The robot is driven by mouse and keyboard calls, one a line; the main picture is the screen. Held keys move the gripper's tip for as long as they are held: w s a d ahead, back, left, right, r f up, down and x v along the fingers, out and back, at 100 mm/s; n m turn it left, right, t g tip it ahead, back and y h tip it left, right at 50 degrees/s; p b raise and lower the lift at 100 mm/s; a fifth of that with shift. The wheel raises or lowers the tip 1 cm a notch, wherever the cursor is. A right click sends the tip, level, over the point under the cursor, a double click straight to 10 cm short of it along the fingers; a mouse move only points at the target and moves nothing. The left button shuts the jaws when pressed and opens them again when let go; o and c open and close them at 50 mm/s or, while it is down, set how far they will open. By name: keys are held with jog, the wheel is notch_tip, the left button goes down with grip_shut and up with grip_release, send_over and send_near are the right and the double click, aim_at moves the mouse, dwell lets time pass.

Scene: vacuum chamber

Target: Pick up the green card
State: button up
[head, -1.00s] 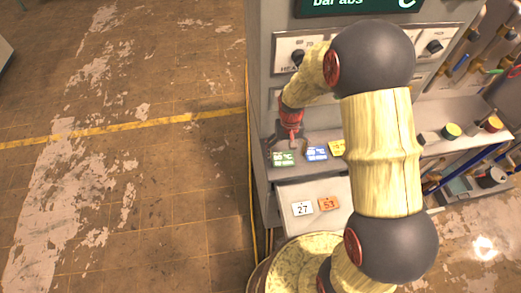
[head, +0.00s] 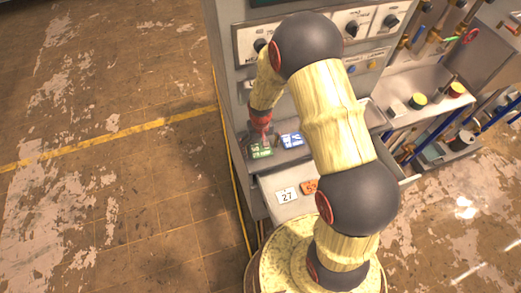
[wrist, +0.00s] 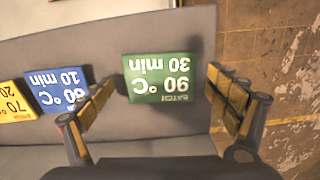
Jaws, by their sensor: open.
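The green card (head: 261,150) lies on the grey ledge of the cabinet, at the ledge's left end in the head view. It reads "90 °C 30 min" and appears upside down in the wrist view (wrist: 160,77). My gripper (wrist: 165,92) is open, with one finger on each side of the green card in the wrist view. In the head view my gripper (head: 262,137) is just above the card. I cannot tell whether the fingertips touch the ledge.
A blue card (wrist: 62,90) lies beside the green one, with a yellow card (wrist: 14,101) past it. A white card (head: 287,196) and an orange card (head: 309,187) are on a lower surface. Knobs (head: 352,29) line the panel above the ledge. The floor at left is clear.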

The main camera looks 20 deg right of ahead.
jog(key=shift+c, duration=0.2)
jog(key=c, duration=1.1)
jog(key=shift+r, duration=0.1)
